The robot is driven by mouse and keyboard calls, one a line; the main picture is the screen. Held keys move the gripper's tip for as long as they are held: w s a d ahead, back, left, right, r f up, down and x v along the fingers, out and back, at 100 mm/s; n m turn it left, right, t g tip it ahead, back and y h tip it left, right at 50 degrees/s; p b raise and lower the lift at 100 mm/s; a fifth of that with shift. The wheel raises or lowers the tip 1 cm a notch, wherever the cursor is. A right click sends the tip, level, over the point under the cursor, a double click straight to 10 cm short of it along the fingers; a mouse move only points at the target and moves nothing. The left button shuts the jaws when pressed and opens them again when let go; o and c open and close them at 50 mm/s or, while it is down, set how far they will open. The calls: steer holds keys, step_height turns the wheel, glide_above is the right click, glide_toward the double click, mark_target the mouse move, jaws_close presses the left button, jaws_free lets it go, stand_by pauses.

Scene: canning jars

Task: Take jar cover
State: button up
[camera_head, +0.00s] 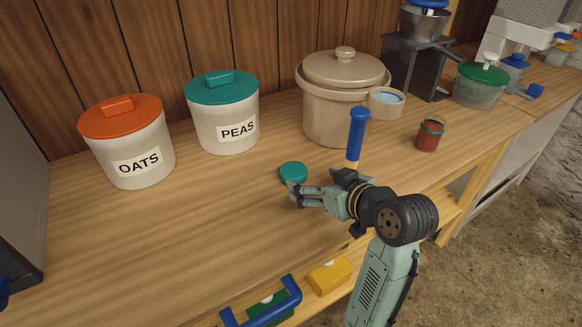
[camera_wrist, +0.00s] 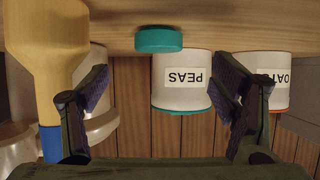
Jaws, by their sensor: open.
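A small round teal jar cover (camera_head: 293,172) lies flat on the wooden counter, just beyond my fingertips. It also shows in the upside-down wrist view (camera_wrist: 159,40), centred between my fingers and ahead of them. My gripper (camera_head: 292,195) is open and empty, low over the counter, with its fingers spread at both sides in the wrist view (camera_wrist: 162,90). The cover's near edge is partly overlapped by a fingertip in the head view; I cannot tell whether they touch. A small jar with red contents (camera_head: 429,136) stands farther right on the counter.
White canisters marked OATS (camera_head: 135,150) and PEAS (camera_head: 226,126) stand along the back. A beige lidded crock (camera_head: 336,115) stands right of them. The counter left of my gripper is clear.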

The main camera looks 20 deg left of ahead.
mark_target(295, 171)
steer(key=p+x, duration=0.2)
steer(key=x, duration=0.6)
steer(key=shift+w+a, duration=0.25)
steer(key=shift+w, duration=0.05)
steer(key=shift+r, duration=0.1)
steer(key=shift+c, duration=0.4)
steer(key=c, duration=1)
